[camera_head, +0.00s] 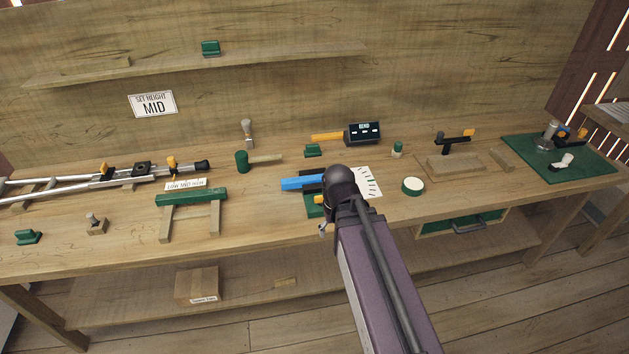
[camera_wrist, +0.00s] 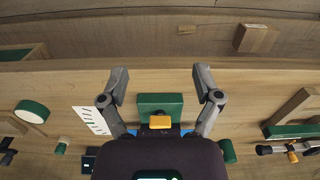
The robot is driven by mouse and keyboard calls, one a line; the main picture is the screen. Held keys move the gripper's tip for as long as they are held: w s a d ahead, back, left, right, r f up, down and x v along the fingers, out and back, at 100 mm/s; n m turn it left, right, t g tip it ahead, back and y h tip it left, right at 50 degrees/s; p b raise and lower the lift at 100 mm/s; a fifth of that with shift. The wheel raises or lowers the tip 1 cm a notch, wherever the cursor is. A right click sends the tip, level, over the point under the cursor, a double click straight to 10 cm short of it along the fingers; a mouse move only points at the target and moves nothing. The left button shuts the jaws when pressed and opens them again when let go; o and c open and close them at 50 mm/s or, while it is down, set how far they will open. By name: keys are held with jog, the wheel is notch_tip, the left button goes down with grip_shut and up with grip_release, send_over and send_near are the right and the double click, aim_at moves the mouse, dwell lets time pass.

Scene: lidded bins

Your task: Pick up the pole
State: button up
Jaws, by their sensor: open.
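The pole (camera_head: 65,190) appears to be the long silver rod assembly with black clamps and yellow levers, lying at the left of the bench in the head view. Its far left end is cut off by the frame. A black and yellow part of it seems to show at the lower right of the wrist view (camera_wrist: 278,149). My gripper (camera_wrist: 160,82) is open, its two grey fingers spread above a green block (camera_wrist: 160,101) with a yellow piece. It is well to the right of the pole, apart from it.
A green-topped wooden stand (camera_head: 190,198) stands between the pole and my gripper. A blue piece (camera_head: 300,183), a white dial sheet (camera_head: 369,184) and a round green-white button (camera_head: 412,186) lie near my arm. A green mat (camera_head: 575,170) with tools is at the far right.

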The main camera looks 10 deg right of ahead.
aim_at(315, 180)
jog(key=w+d+r+n+p, duration=0.2)
jog(key=w+n, duration=0.3)
jog(key=w, duration=0.4)
jog(key=w+d+r+n+p, duration=0.2)
jog(key=w+n, duration=0.4)
jog(key=w, duration=0.4)
jog(key=w+d+r+n+p, duration=0.2)
jog(key=w+n, duration=0.4)
jog(key=w, duration=0.3)
jog(key=shift+w+d+r+p, duration=0.25)
jog(key=shift+d+r+p, duration=0.1)
jog(key=shift+r+p, duration=0.5)
jog(key=shift+f, duration=0.1)
notch_tip(315, 180, down, 8)
jog(key=b, duration=0.8)
jog(key=shift+f+b, duration=0.15)
jog(key=shift+b, duration=0.2)
jog(key=shift+f, duration=0.2)
jog(key=f+b, duration=0.5)
jog(key=shift+s+a, duration=0.1)
jog(key=shift+a, duration=0.1)
